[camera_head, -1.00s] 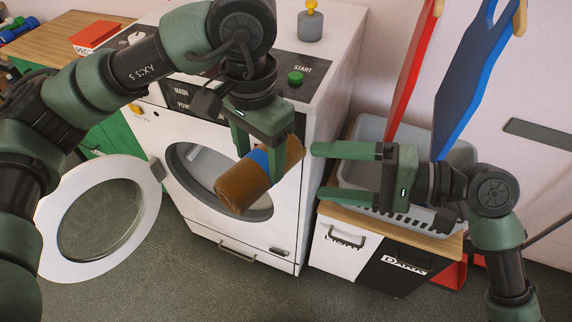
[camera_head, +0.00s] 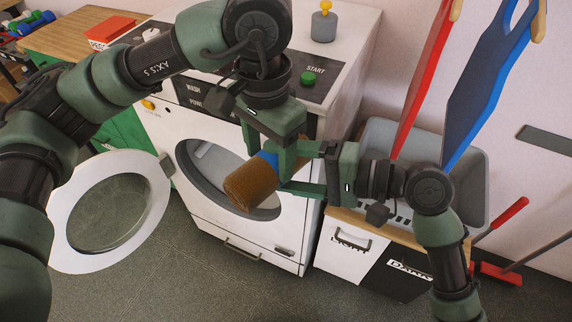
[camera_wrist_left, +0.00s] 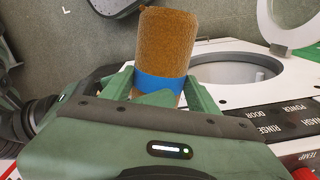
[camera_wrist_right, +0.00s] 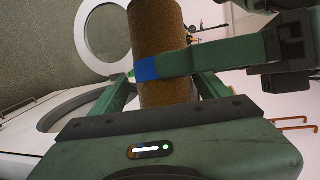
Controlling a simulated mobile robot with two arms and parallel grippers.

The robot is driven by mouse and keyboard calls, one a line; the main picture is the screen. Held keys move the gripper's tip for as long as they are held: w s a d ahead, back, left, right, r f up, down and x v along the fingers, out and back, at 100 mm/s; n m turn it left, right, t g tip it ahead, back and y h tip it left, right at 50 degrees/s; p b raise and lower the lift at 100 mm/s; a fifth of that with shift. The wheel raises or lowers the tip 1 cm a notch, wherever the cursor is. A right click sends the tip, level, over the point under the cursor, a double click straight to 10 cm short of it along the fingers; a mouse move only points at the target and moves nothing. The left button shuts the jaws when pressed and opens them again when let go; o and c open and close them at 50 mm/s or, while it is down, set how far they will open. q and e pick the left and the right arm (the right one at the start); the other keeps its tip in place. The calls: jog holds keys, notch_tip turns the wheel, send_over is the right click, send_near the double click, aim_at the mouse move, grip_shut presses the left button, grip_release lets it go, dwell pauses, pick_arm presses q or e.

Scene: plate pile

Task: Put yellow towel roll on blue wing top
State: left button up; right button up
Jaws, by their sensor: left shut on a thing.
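A brown towel roll with a blue band (camera_head: 252,188) is held in front of the washer's opening. My left gripper (camera_head: 270,155) is shut on it from above; the roll also shows in the left wrist view (camera_wrist_left: 165,45). My right gripper (camera_head: 288,170) reaches in from the right with its fingers open around the roll. In the right wrist view the roll (camera_wrist_right: 156,35) stands between the fingers, with gaps showing beside it. A blue board (camera_head: 486,85) hangs on the wall at the right; I cannot tell whether it is the blue wing. No yellow roll is visible.
The washer (camera_head: 210,230) has its round door (camera_head: 75,245) swung open to the left. A grey basket (camera_head: 470,185) stands on a wood-topped cabinet at the right, below a red board (camera_head: 425,80). A grey weight with a yellow knob (camera_head: 323,26) sits on the washer.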

jog(key=c, duration=1)
pick_arm(q)
jog(key=o, duration=1.6)
pick_arm(e)
jog(key=shift+c, duration=1.3)
pick_arm(q)
jog(key=shift+o, duration=0.2)
